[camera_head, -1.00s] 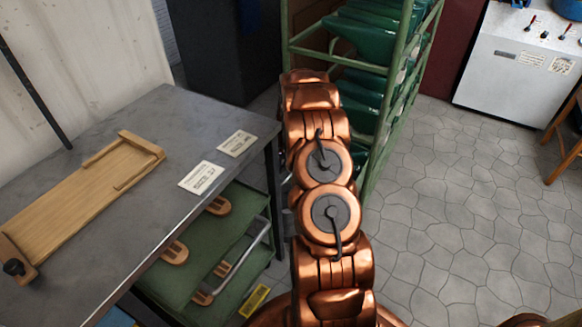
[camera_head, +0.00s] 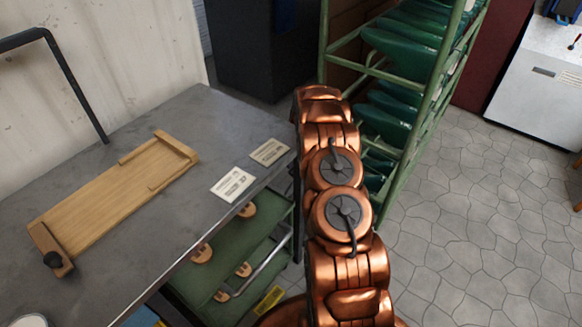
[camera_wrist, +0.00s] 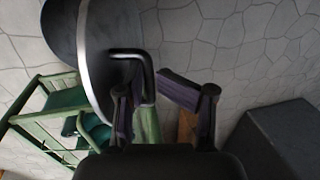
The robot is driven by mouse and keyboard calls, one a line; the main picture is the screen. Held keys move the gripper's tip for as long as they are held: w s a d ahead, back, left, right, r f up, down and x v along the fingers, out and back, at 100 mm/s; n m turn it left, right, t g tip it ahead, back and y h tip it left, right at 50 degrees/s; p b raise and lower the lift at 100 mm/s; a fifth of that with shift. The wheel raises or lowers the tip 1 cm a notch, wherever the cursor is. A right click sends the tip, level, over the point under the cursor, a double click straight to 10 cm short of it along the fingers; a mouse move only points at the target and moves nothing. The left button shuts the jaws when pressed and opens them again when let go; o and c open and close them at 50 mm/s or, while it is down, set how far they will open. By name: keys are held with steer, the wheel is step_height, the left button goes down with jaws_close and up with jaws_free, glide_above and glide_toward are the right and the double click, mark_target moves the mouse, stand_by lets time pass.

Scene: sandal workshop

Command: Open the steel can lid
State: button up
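In the wrist view a large dark round piece with a bright steel rim (camera_wrist: 92,75) fills the upper left; it looks like the can lid, seen at a steep slant. A bent black handle (camera_wrist: 146,66) stands out from it. My gripper (camera_wrist: 165,100) is open, its two dark fingers apart. The handle's lower end reaches toward the gap between them, close to the left finger; I cannot tell whether they touch. The can's body cannot be made out. In the head view neither lid nor gripper tips can be made out.
A grey table (camera_head: 195,130) at left holds a wooden board jig (camera_head: 110,195) and two paper cards (camera_head: 232,184). A green rack (camera_head: 425,110) with green trays stands beyond my copper arm. A white cabinet (camera_head: 540,95) is at upper right. The stone floor (camera_head: 480,220) at right is clear.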

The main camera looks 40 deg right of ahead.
steer(key=shift+r, duration=0.4)
step_height(320, 180, up, 12)
steer(key=s, duration=0.2)
steer(key=shift+d+f, duration=0.2)
steer(key=shift+d, duration=0.2)
steer(key=shift+s, duration=0.1)
